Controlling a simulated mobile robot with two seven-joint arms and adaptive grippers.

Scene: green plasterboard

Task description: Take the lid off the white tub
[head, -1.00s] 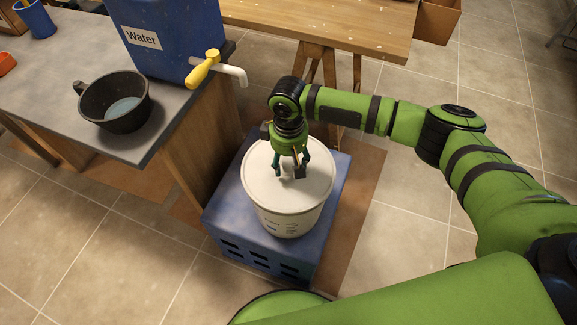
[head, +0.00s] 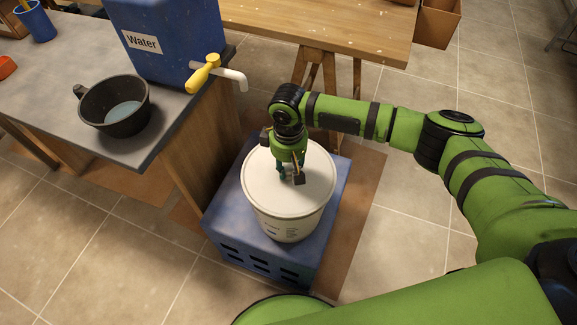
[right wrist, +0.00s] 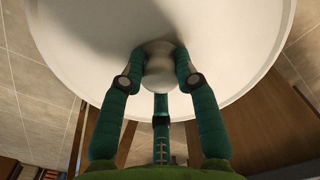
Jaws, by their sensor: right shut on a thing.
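The white tub (head: 288,224) stands upright on a blue crate, with its round white lid (head: 311,193) on top. My right gripper (head: 291,174) comes down over the middle of the lid in the head view. In the right wrist view, its green fingers (right wrist: 155,68) are closed around the small round knob (right wrist: 158,82) at the lid's centre. The lid (right wrist: 230,55) fills the upper part of that view. I see no gap between lid and tub. My left gripper is not in view.
The blue crate (head: 228,229) stands on a brown floor patch beside a grey-topped bench (head: 60,98). On the bench are a black pot (head: 113,121) and a blue water container (head: 170,45) with a yellow-handled tap (head: 204,73). A wooden table (head: 330,28) stands behind.

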